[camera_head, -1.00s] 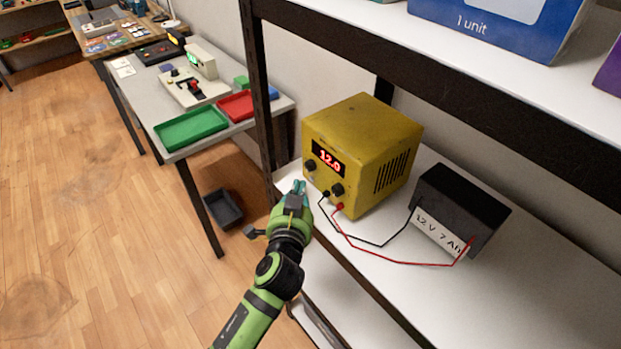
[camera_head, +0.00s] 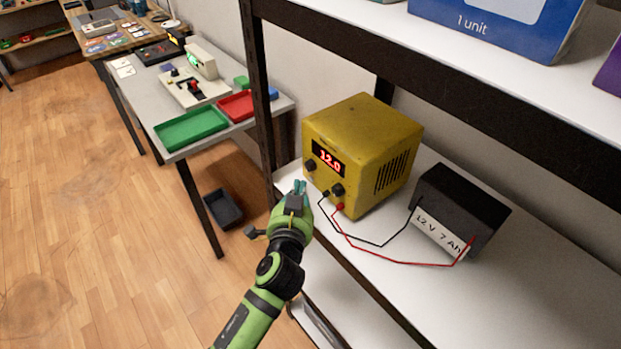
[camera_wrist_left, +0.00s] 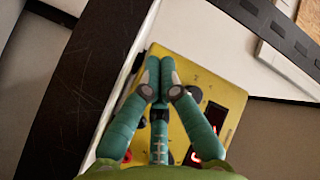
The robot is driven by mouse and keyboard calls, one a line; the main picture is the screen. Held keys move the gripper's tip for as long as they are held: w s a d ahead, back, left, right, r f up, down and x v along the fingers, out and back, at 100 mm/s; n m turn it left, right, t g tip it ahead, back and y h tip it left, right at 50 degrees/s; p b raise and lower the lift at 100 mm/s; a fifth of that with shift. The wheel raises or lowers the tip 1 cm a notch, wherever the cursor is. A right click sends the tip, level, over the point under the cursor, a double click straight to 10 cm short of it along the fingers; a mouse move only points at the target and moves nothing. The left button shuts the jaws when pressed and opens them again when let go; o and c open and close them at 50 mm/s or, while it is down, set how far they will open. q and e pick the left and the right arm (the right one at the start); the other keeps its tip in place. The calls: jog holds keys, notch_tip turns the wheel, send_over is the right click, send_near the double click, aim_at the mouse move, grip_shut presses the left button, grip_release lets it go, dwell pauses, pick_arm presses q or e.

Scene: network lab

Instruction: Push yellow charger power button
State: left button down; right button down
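The yellow charger (camera_head: 362,145) stands on the white shelf, its red display reading 12.0, with two dark knobs on its front. My left gripper (camera_head: 299,187) is just in front of the lower left of that front face. In the left wrist view the teal fingers (camera_wrist_left: 160,72) are together at the tips with nothing seen between them, over the charger's yellow front (camera_wrist_left: 185,70). The fingers hide part of that face there, and I cannot make out the power button or whether the tips touch the charger. My right gripper is in neither view.
A black 12 V battery (camera_head: 459,207) stands right of the charger, joined to it by a black and a red lead (camera_head: 400,262) across the shelf (camera_head: 530,285). A dark shelf post (camera_head: 258,100) rises on the left. A blue box (camera_head: 500,25) is on the shelf above.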

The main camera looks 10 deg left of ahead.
pick_arm(q)
jog(key=shift+w+d, duration=0.25)
jog(key=shift+d, duration=0.05)
jog(key=shift+w+d, duration=0.2)
dwell(0.7)
dwell(0.3)
jog(key=shift+s+a, duration=0.5)
jog(key=shift+a, duration=0.05)
jog(key=s+a+p, duration=0.1)
jog(key=s+a, duration=0.2)
jog(key=shift+s+a+p, duration=0.25)
jog(key=shift+s+p, duration=0.05)
jog(key=shift+p, duration=0.05)
dwell(0.5)
